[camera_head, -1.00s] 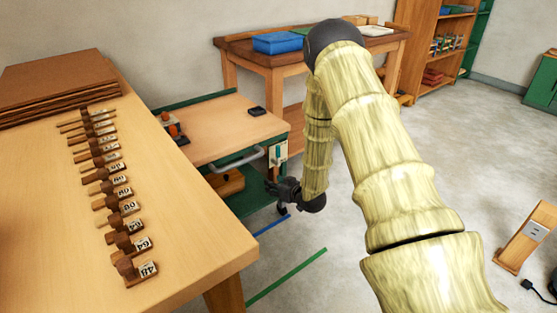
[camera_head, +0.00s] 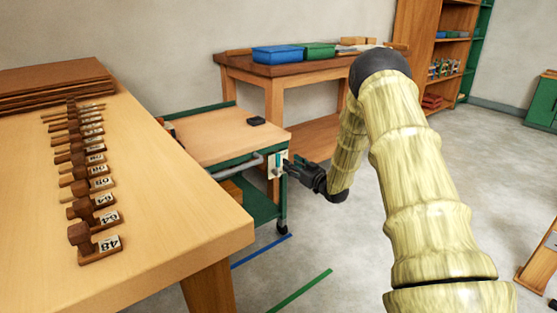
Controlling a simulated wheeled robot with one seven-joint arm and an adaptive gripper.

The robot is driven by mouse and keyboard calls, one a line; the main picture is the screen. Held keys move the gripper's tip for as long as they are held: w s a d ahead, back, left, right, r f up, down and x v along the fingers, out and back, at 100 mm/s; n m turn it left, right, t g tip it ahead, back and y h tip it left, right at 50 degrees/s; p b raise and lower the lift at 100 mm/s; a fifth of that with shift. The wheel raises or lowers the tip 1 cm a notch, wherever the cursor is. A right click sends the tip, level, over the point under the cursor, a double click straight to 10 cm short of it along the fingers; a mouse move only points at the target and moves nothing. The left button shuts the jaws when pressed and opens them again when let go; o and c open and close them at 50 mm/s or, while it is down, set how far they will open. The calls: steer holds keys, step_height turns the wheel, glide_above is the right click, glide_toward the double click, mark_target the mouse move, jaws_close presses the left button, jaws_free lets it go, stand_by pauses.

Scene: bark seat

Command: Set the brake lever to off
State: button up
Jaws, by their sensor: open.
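The brake lever (camera_head: 276,160) is a small teal handle on a pale plate (camera_head: 271,172) at the right corner of the green cart (camera_head: 212,137). It is small in the picture, and I cannot read its marks or tell its setting. My gripper (camera_head: 287,167) is dark and open, just right of the plate, with its fingers pointing left toward the lever. I cannot tell whether a finger touches the lever. Nothing shows between the fingers.
A wooden table (camera_head: 185,222) with a row of numbered wooden pieces (camera_head: 98,243) stands at the left. A workbench (camera_head: 325,68) with a blue bin (camera_head: 277,54) and a green bin (camera_head: 318,50) is behind.

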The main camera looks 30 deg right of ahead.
mark_target(278, 155)
steer(key=w+b, duration=0.1)
steer(key=w, duration=0.2)
steer(key=w+b, duration=0.1)
steer(key=w, duration=0.1)
steer(key=w+b, duration=0.1)
steer(key=w, duration=0.2)
steer(key=shift+w+a+f, duration=0.1)
steer(key=shift+w+a, duration=0.25)
steer(key=shift+w, duration=0.55)
steer(key=shift+c, duration=0.2)
jaws_close()
